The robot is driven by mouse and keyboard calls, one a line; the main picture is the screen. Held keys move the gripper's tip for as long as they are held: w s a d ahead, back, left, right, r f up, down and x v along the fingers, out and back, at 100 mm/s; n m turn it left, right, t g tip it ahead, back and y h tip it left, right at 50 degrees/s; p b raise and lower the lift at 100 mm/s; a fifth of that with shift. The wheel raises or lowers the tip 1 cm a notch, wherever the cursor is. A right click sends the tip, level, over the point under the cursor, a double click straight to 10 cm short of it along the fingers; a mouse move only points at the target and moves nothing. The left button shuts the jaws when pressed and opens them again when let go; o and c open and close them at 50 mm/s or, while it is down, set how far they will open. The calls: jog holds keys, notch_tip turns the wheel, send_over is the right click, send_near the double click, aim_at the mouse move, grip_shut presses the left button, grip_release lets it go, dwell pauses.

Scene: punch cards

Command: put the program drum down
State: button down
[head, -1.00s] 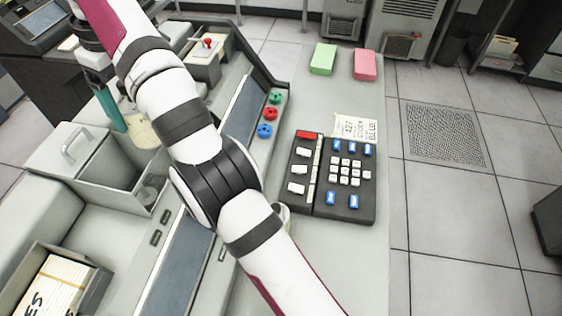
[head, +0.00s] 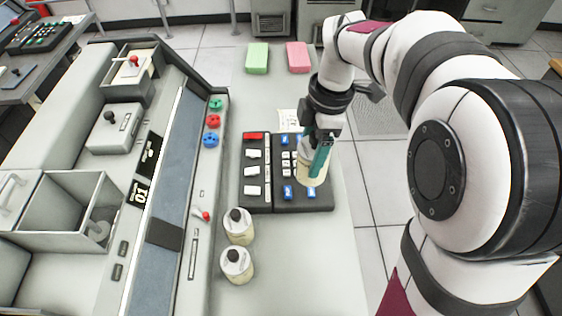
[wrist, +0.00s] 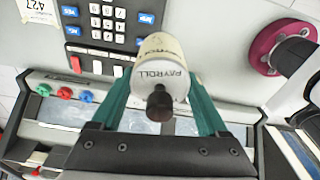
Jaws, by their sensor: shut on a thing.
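My gripper (head: 318,160) has teal fingers and is shut on the program drum (head: 311,174), a cream cylinder. In the head view the drum shows in front of the right part of the black keypad (head: 259,205); I cannot tell the gap below it. In the wrist view the drum (wrist: 160,60) sits between both fingers (wrist: 158,92), with a "PAYROLL" label and a dark knob towards the camera. Two similar cream drums with black knobs, one farther (head: 238,231) and one nearer (head: 237,268), stand upright on the grey desktop left of my gripper.
A green block (head: 257,57) and a pink block (head: 298,57) lie at the far end of the desktop. A paper note (head: 288,119) lies behind the keypad. The grey machine (head: 185,150) with coloured knobs runs along the left. Desktop (head: 305,265) in front of the keypad is clear.

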jog(key=s+d+f+n, duration=0.1)
jog(key=s+d+f, duration=0.2)
jog(key=s+d, duration=0.3)
jog(key=s+d+f+n, duration=0.1)
jog(key=s+d+f, duration=0.3)
jog(key=s, duration=0.4)
jog(key=w+a+f, duration=0.1)
jog(key=a+f, duration=0.2)
jog(key=w+a+f, duration=0.1)
jog(key=a+f, duration=0.3)
jog(key=w+a+f, duration=0.2)
jog(key=a+f, duration=0.1)
jog(key=f, duration=0.1)
jog(key=shift+a, duration=0.3)
